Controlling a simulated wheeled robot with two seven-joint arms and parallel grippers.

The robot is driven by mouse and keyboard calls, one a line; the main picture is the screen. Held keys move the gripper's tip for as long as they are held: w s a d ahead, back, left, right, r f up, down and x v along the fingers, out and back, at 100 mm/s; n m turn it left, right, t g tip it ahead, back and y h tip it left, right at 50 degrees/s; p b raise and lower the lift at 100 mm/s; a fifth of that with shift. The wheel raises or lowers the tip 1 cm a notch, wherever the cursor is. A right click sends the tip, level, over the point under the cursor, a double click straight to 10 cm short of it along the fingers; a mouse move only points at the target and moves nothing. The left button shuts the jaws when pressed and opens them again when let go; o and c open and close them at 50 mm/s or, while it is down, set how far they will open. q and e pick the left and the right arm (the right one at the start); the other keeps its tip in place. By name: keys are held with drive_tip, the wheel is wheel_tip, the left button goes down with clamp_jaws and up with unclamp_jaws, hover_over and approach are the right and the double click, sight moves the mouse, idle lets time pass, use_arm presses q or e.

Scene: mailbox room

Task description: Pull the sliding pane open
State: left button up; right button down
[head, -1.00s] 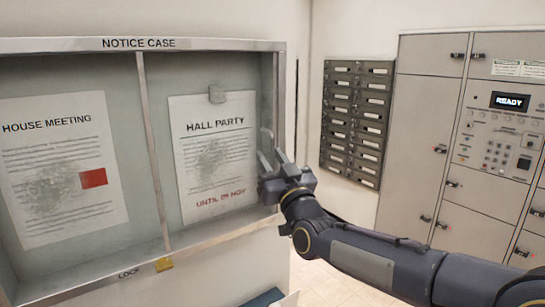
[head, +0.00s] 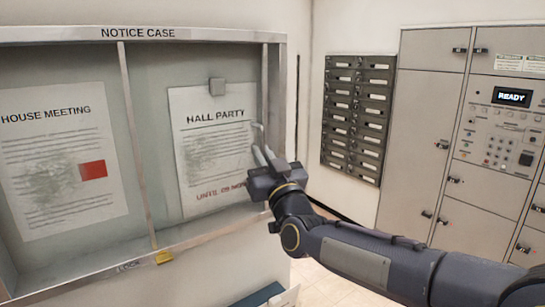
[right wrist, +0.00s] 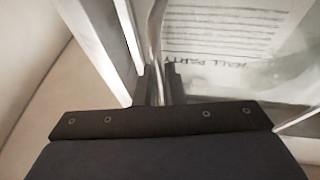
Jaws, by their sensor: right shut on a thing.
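The notice case (head: 140,33) hangs on the wall at the left of the head view. Its sliding pane (head: 150,90) covers the right part, with an upright metal edge strip at each side. A slim metal handle (head: 257,140) stands near the pane's right edge; the same handle shows as a bright bar in the right wrist view (right wrist: 155,45). My right gripper (head: 266,166) is shut on the handle, and its fingers (right wrist: 158,85) meet around the bar. The fingertips are partly hidden in the head view. My left gripper is not in view.
A house meeting notice (head: 58,155) is at left. Mailboxes (head: 357,115) and grey lockers (head: 425,120) stand at right.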

sight(220, 150)
drive_tip(key=s+a, duration=0.1)
drive_tip(key=a, duration=0.1)
drive_tip(key=s+a, duration=0.4)
drive_tip(key=a, duration=0.1)
drive_tip(key=shift+f+b, duration=0.1)
drive_tip(key=shift+b, duration=0.3)
drive_tip(key=s+a, duration=0.3)
drive_tip(key=a, duration=0.1)
drive_tip(key=s+a+p, duration=0.1)
drive_tip(key=s+a, duration=0.1)
drive_tip(key=a, duration=0.2)
drive_tip(key=s+a, duration=0.3)
drive_tip(key=a, duration=0.1)
drive_tip(key=shift+s, duration=0.35)
drive_tip(key=shift+d, duration=0.1)
drive_tip(key=c, duration=1.5)
unclamp_jaws()
drive_tip(key=shift+c, duration=0.2)
drive_tip(key=b+v, duration=0.2)
drive_tip(key=v, duration=0.5)
drive_tip(key=shift+s+b, duration=0.3)
drive_tip(key=shift+s, duration=0.1)
drive_tip(key=shift+d+f, duration=0.1)
drive_tip(key=shift+d, duration=0.1)
